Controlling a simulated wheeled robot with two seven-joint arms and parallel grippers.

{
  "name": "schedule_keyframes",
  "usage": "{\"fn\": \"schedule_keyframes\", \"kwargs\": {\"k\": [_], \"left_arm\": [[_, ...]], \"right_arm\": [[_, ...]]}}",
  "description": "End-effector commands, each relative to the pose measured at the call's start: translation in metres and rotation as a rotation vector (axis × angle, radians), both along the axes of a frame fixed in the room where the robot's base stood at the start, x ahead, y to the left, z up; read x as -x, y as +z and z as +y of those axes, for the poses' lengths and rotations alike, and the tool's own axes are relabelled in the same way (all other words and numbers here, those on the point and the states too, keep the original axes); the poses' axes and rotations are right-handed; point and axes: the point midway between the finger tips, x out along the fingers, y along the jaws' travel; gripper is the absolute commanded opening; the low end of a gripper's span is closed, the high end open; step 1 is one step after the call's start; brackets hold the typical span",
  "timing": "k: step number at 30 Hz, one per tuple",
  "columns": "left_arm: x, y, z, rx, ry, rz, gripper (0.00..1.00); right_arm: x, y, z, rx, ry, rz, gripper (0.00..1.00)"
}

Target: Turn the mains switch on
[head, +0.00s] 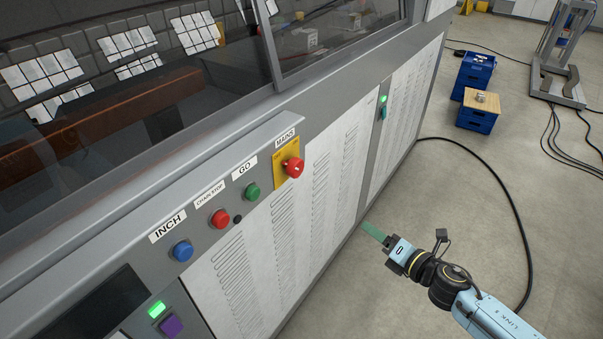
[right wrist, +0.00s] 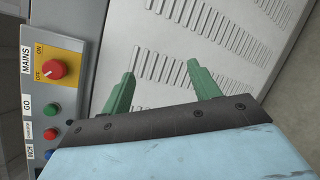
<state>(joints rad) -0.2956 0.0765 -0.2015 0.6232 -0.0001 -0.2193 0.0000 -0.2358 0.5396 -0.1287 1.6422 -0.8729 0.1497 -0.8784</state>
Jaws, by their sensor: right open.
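The mains switch (head: 293,168) is a red knob on a yellow plate under the MAINS label, on the machine's control panel. In the right wrist view the same red knob (right wrist: 54,69) is at the upper left, with OFF and ON printed on its plate. My right gripper (head: 372,231) is in front of the louvred panel, right of and below the switch and apart from it. In the right wrist view its two green fingers (right wrist: 167,82) are spread with nothing between them. My left gripper is not in view.
The panel also carries a green GO button (head: 252,191), a red CHAIN STOP button (head: 220,218) and a blue INCH button (head: 183,250). Blue crates (head: 476,112) stand on the floor at the upper right. A black cable (head: 513,200) curves over open floor.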

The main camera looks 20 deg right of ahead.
Motion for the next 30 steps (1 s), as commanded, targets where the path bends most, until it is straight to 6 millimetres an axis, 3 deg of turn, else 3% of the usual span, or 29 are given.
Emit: {"fn": "schedule_keyframes", "kwargs": {"k": [1, 3, 6, 9, 17, 30], "left_arm": [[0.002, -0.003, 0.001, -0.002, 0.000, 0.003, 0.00], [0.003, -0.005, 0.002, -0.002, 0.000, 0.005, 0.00], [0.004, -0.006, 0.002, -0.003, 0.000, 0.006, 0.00], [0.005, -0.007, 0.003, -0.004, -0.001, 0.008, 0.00], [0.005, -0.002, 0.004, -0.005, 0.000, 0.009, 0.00], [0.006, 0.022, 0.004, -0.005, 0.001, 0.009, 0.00]], "right_arm": [[-0.006, 0.039, 0.014, 0.141, 0.102, -0.118, 0.61], [-0.006, 0.081, 0.033, 0.318, 0.213, -0.261, 0.61], [-0.001, 0.125, 0.055, 0.521, 0.326, -0.426, 0.61], [0.007, 0.151, 0.070, 0.654, 0.393, -0.536, 0.61], [0.003, 0.168, 0.087, 0.738, 0.431, -0.607, 0.61], [-0.058, 0.169, 0.134, 0.732, 0.427, -0.603, 0.61]]}}
